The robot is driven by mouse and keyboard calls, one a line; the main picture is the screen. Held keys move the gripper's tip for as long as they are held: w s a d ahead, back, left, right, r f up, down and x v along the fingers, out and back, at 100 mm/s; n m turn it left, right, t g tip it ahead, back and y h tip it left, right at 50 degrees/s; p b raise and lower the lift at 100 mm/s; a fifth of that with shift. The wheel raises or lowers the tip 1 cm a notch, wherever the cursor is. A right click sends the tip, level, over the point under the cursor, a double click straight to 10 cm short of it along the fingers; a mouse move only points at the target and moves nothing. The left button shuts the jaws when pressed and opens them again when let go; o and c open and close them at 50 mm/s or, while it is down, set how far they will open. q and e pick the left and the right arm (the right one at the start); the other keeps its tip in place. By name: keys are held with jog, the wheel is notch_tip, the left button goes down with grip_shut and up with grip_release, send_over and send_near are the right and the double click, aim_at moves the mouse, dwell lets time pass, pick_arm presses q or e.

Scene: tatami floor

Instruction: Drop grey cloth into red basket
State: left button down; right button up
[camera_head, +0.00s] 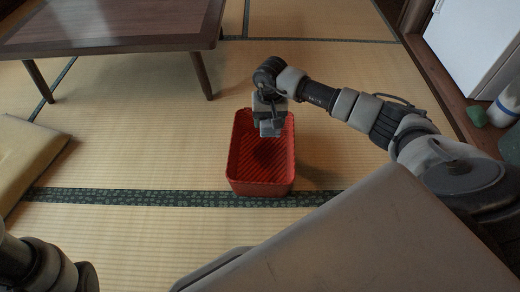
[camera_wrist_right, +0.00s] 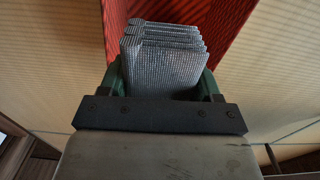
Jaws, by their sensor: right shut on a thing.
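The red basket (camera_head: 260,178) stands on the tatami in the middle of the head view. Its inside shows as empty where it is not covered by my arm. My right gripper (camera_head: 270,126) is over the far part of the basket, pointing down. In the right wrist view my right gripper (camera_wrist_right: 162,82) is shut on the folded grey cloth (camera_wrist_right: 160,58), which hangs between its fingers. The red basket (camera_wrist_right: 240,15) shows behind the cloth there. In the head view a small grey patch at the fingertips may be the cloth. My left gripper is not in view.
A low dark wooden table (camera_head: 110,28) stands at the back left. A beige cushion (camera_head: 25,155) lies at the left edge. A white cabinet (camera_head: 470,45), a green item (camera_head: 476,116) and a white-and-green item (camera_head: 505,105) are at the right. Tatami around the basket is clear.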

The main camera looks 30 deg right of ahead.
notch_tip(320, 180, down, 5)
jog(key=b, duration=0.3)
jog(key=shift+r, duration=0.15)
jog(key=o, duration=0.9)
notch_tip(320, 180, up, 11)
jog(key=p, duration=0.7)
